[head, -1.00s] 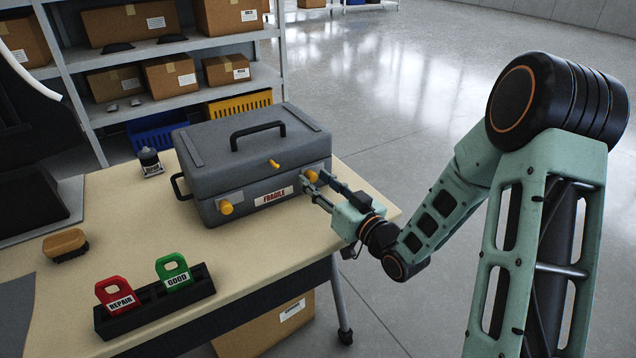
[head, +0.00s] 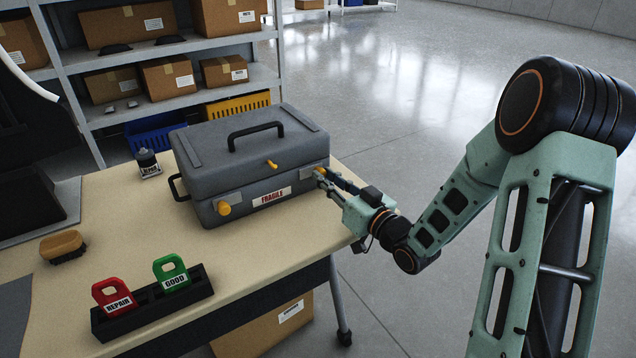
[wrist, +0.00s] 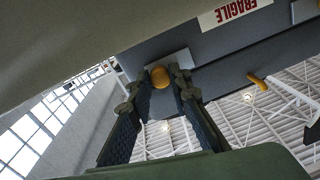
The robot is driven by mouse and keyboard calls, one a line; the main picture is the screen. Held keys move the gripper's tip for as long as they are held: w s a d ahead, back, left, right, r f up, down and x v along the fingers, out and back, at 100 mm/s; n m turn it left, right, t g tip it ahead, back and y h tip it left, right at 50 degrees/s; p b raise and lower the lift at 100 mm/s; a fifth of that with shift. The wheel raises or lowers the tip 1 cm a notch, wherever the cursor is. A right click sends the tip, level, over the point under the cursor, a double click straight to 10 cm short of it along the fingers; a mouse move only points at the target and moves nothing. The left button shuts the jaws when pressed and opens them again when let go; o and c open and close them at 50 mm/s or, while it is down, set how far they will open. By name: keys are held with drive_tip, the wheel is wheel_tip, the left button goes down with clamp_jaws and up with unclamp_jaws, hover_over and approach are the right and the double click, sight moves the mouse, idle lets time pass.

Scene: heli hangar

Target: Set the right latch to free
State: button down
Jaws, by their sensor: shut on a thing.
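The grey case (head: 245,160) stands closed on the table, with a red-and-white FRAGILE label (head: 271,196) on its front. The right latch (head: 320,171) is an orange-yellow knob at the right end of the front, partly hidden by my gripper. My gripper (head: 321,178) is shut on it. In the wrist view the right latch (wrist: 160,76) shows between the fingertips, with a pale plate behind it. The left latch (head: 224,208) is a similar knob at the front left. A small yellow peg (head: 272,164) sticks out near the lid's front middle.
A black holder (head: 150,312) with a red REPAIR tag (head: 117,297) and a green GOOD tag (head: 171,273) lies at the table's front. Shelves stand behind; open floor lies right.

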drive_tip(key=shift+w+d, duration=0.15)
drive_tip(key=shift+d, duration=0.1)
drive_tip(key=c, duration=1.8)
unclamp_jaws()
drive_tip(key=shift+o, duration=0.2)
drive_tip(key=v, duration=1.2)
